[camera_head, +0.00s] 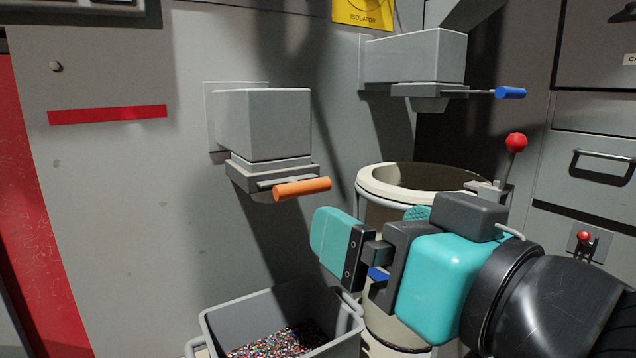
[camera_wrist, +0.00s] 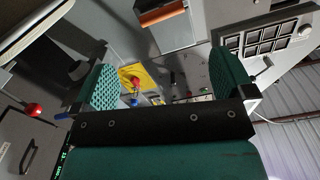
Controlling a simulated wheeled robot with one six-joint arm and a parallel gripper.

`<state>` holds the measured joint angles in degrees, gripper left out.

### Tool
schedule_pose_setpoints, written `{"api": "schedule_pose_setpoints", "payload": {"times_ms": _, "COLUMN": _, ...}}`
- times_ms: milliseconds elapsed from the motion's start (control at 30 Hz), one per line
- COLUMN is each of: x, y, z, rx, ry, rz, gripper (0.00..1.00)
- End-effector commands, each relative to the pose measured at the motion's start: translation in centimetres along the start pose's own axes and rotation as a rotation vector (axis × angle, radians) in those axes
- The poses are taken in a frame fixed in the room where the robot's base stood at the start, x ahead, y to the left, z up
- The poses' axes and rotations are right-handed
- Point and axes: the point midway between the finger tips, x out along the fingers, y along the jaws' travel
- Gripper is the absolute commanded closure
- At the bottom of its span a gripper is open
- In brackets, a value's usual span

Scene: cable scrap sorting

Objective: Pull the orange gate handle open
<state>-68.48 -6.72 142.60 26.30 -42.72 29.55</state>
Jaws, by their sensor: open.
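The orange gate handle (camera_head: 302,188) is a short bar at the front of a grey chute box (camera_head: 265,125) on the wall. It also shows at the top of the wrist view (camera_wrist: 162,14). My gripper (camera_head: 365,222), with teal jaws, is below and to the right of the handle and apart from it. In the wrist view my gripper's two teal fingers (camera_wrist: 165,82) are spread wide with nothing between them. In the head view my wrist partly hides the cream drum below.
A second chute box (camera_head: 415,58) with a blue handle (camera_head: 510,93) is at the upper right. A cream drum (camera_head: 372,190) stands behind my gripper. A grey bin (camera_head: 235,317) of coloured granules is below the handle. A red-knobbed lever (camera_head: 515,143) rises at right.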

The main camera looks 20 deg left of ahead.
Motion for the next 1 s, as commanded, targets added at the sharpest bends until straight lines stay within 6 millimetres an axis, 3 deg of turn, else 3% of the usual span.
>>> {"api": "schedule_pose_setpoints", "payload": {"times_ms": 33, "x": 1.0, "y": 0.0, "z": -0.2, "rx": 0.0, "ry": -0.004, "rz": 0.002, "gripper": 0.0}}
{"api": "schedule_pose_setpoints", "payload": {"times_ms": 200, "x": 2.3, "y": 0.0, "z": -0.6, "rx": 0.009, "ry": -0.003, "rz": 0.022, "gripper": 0.0}}
{"api": "schedule_pose_setpoints", "payload": {"times_ms": 567, "x": 3.8, "y": -0.3, "z": -0.6, "rx": -0.002, "ry": -0.009, "rz": -0.005, "gripper": 0.0}}
{"api": "schedule_pose_setpoints", "payload": {"times_ms": 1000, "x": 11.3, "y": -0.1, "z": -0.8, "rx": 0.004, "ry": -0.002, "rz": 0.0, "gripper": 0.0}}
